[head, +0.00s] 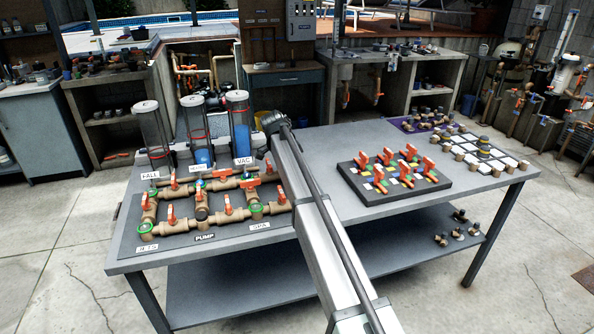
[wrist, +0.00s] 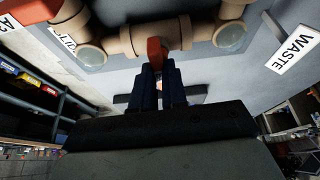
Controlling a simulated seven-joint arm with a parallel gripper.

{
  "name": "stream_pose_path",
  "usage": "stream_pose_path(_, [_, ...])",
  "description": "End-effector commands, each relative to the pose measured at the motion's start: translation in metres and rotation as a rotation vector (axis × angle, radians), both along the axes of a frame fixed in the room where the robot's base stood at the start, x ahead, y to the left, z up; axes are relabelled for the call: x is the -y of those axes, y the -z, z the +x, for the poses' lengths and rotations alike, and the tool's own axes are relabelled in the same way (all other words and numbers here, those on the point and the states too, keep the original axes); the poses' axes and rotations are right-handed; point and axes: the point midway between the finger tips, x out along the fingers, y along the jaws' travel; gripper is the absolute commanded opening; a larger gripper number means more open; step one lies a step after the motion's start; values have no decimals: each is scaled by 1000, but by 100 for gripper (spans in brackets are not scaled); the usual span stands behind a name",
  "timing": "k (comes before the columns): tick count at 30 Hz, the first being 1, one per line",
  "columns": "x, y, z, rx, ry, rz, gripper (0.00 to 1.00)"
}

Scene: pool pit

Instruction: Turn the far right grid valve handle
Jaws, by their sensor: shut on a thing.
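In the wrist view, my gripper (wrist: 159,72) is shut on an orange-red valve handle (wrist: 157,50), which stands on a tan pipe tee (wrist: 148,34). In the head view, the pipe grid (head: 199,212), tan with several orange handles and green fittings, lies on the left part of the table. My silver arm slants past its right edge and hides my fingers. An orange handle (head: 268,166) shows at the grid's far right beside my arm. Whether it is the held one, I cannot tell from the head view.
Three clear cylinders (head: 194,132) stand behind the grid. A dark board (head: 395,178) with orange handles and a pale tray (head: 486,152) of fittings lie right of my arm. The grey table (head: 300,137) is bare around the board. A WASTE label (wrist: 292,43) shows in the wrist view.

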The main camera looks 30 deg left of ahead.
Motion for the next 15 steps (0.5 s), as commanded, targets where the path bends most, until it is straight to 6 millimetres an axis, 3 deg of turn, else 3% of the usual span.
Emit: stream_pose_path(15, [0, 0, 0, -2, 60, 1, 0])
